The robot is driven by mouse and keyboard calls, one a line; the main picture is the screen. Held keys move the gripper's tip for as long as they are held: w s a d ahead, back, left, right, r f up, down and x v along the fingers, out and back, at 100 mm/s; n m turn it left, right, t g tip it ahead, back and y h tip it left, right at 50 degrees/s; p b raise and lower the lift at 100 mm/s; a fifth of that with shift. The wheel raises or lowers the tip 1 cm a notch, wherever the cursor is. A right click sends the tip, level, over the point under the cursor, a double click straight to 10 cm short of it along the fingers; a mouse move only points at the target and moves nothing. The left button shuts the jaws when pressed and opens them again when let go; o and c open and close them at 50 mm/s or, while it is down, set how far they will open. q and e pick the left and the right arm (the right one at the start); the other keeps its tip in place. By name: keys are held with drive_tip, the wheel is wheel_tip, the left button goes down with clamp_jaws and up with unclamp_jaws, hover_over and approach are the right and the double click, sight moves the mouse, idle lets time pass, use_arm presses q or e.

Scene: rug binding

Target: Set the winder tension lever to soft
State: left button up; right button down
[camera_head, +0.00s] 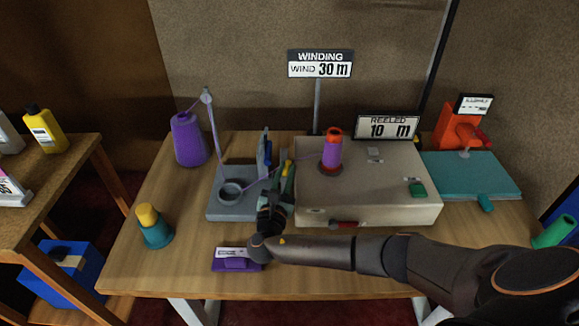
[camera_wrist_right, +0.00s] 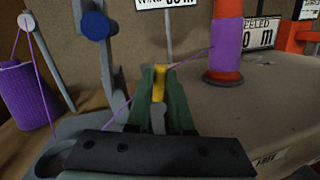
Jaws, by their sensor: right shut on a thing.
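The winder is a beige box (camera_head: 365,205) with a part-wound purple and red spool (camera_head: 332,152) on top. The grey tension unit (camera_head: 215,205) stands to its left, with a ring and an upright plate with a blue knob (camera_wrist_right: 95,25). My right gripper (camera_head: 286,172) is between the unit and the box. In the right wrist view its green fingers (camera_wrist_right: 160,95) are shut on a yellow-tipped lever (camera_wrist_right: 160,84). The lever's base and any soft marking are hidden. My left gripper is not in view.
Purple thread runs from a cone (camera_head: 188,138) through the guide arm towards the spool, close by my right gripper. A yellow and teal bottle (camera_head: 154,226) and a purple labelled block (camera_head: 236,260) stand near the front. A teal box (camera_head: 470,175) is at right.

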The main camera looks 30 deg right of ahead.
drive_tip(key=shift+w+a+f+n+t+y+p, duration=0.25)
drive_tip(key=shift+a+n+t+p, duration=0.25)
drive_tip(key=shift+n, duration=1.35)
drive_tip(key=shift+w+a+f+n+t+y+p, duration=0.1)
drive_tip(key=shift+w+a+n+t+p, duration=0.35)
drive_tip(key=shift+n, duration=1.35)
drive_tip(key=shift+w+a+f+n+t+y+p, duration=0.2)
drive_tip(key=shift+a+n+t+p, duration=0.35)
drive_tip(key=shift+n, duration=1.3)
drive_tip(key=c, duration=0.8)
unclamp_jaws()
drive_tip(key=v, duration=1.2)
drive_tip(key=shift+s+a+f, duration=0.1)
drive_tip(key=shift+s+a, duration=0.05)
drive_tip(key=shift+s, duration=0.05)
